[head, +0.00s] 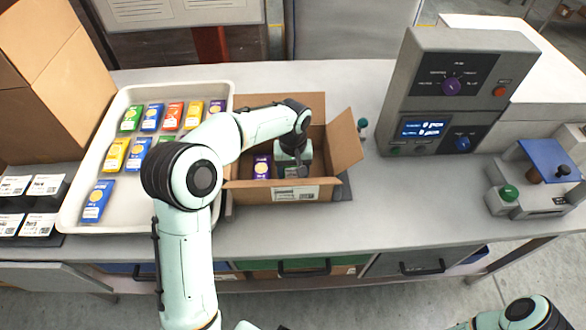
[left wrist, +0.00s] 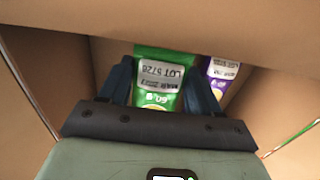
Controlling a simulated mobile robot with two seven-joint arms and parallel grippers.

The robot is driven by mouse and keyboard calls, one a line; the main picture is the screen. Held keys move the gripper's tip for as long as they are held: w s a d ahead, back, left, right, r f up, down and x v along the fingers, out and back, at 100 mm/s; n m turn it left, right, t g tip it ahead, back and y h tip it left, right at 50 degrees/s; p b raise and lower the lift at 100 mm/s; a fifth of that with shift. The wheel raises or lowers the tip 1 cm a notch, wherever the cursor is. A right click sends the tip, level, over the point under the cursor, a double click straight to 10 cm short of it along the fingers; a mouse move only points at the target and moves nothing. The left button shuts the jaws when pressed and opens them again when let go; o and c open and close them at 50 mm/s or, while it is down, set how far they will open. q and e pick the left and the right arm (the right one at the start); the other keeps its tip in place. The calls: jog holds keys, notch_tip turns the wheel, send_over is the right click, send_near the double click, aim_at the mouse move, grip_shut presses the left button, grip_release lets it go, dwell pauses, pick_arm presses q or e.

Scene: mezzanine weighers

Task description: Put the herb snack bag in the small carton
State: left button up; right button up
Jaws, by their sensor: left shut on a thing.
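The small carton (head: 262,196) stands open on the bench, with a flap folded out to the right. My left gripper (head: 291,172) reaches down inside it. In the left wrist view my left gripper (left wrist: 160,92) is shut on the green herb snack bag (left wrist: 163,62), which has a white lot label and stands between the fingers. The carton wall (left wrist: 230,38) lies just beyond it. A purple bag (head: 262,167) is in the carton, and also shows in the left wrist view (left wrist: 220,74). The green bag is hidden in the head view. My right gripper is out of view.
A white tray (head: 75,221) with several coloured bags is left of the carton. A grey weighing machine (head: 408,105) stands to the right, with a blue-topped device (head: 548,160) beyond. Label stacks (head: 40,222) lie at far left, below a large box (head: 52,80).

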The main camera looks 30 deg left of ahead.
pick_arm(q)
jog(key=o, duration=1)
jog(key=shift+o, duration=0.2)
notch_tip(320, 180, up, 13)
jog(key=p, duration=0.2)
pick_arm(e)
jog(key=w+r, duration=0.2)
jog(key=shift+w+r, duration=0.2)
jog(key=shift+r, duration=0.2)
